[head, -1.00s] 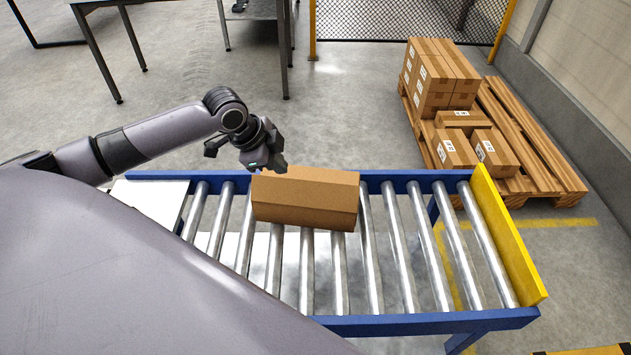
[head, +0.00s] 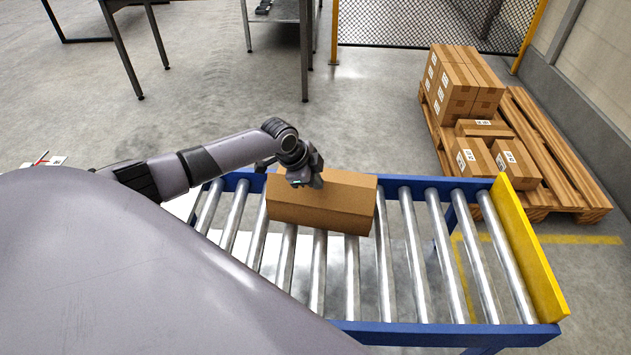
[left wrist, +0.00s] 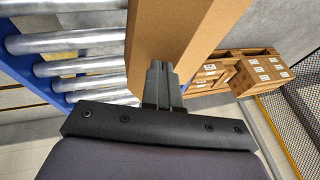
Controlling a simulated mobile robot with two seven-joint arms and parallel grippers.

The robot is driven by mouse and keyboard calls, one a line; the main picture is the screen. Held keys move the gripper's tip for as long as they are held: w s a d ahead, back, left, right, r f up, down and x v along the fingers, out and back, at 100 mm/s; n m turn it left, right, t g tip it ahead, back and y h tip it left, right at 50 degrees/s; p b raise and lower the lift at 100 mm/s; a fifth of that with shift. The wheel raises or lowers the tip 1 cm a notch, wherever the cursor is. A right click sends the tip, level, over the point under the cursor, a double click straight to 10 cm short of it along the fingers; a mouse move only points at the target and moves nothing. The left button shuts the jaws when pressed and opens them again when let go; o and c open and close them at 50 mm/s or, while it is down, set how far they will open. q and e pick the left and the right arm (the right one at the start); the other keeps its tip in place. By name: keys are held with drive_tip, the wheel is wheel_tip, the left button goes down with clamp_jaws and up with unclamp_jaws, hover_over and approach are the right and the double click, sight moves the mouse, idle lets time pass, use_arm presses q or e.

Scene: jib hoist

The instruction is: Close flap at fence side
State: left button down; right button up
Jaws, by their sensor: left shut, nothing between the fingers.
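A brown cardboard box (head: 335,205) sits on the roller conveyor (head: 385,260), near its far rail. It also shows in the left wrist view (left wrist: 170,32). My left gripper (head: 305,178) is over the top of the box at its left part, with its fingers together and nothing between them. In the left wrist view the shut fingertips (left wrist: 158,68) are at the box's top face; I cannot tell whether they touch. The box top looks mostly closed; the gripper hides part of it, and a separate fence-side flap cannot be made out. My right gripper is not in view.
A yellow end stop (head: 530,245) closes the conveyor's right end. A pallet (head: 555,150) with several labelled boxes stands beyond, at the back right. A mesh fence (head: 420,25) runs behind. The rollers right of the box are clear.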

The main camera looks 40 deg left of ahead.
use_arm(q)
drive_tip(key=shift+w+a+f, duration=0.1)
drive_tip(key=shift+w+f, duration=0.15)
drive_tip(key=shift+w, duration=0.05)
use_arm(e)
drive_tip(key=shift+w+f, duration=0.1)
